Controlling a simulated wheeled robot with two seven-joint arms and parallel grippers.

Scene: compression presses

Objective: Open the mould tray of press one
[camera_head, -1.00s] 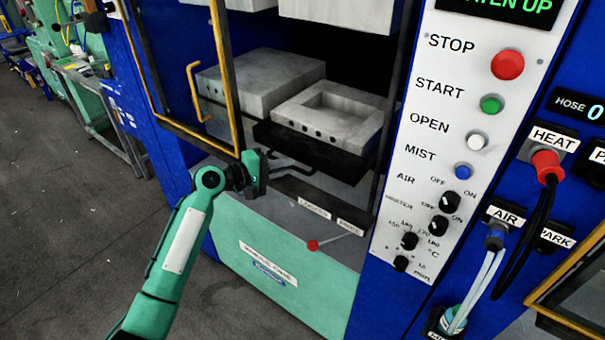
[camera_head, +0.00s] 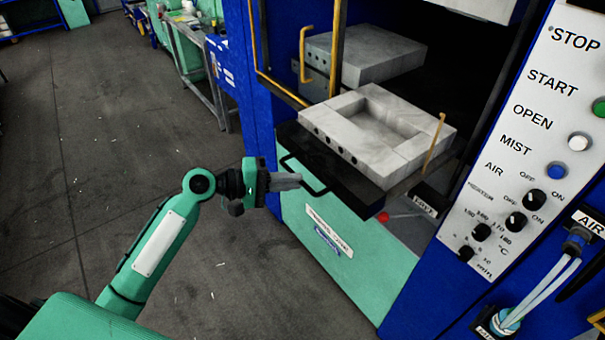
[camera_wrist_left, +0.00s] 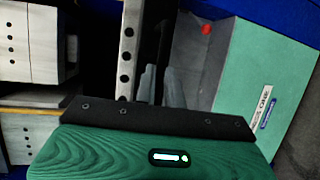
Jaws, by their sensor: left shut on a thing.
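The mould tray (camera_head: 345,170) of press one is a black slab that stands out of the press front. A grey mould half with a square cavity (camera_head: 372,135) sits on it. A black bar handle (camera_head: 308,178) is on the tray's front edge. My left gripper (camera_head: 298,181) is shut on this handle, in front of the tray and to its left. In the left wrist view, the gripper body covers the lower part, and its fingers (camera_wrist_left: 158,85) show dimly; the grasp itself is hard to see there. My right gripper is in neither view.
A second grey block (camera_head: 365,55) rests inside the press, behind the tray. A yellow-framed guard door (camera_head: 260,60) stands at the left of the opening. The control panel (camera_head: 530,130) is at the right. The floor (camera_head: 120,170) at the left is clear.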

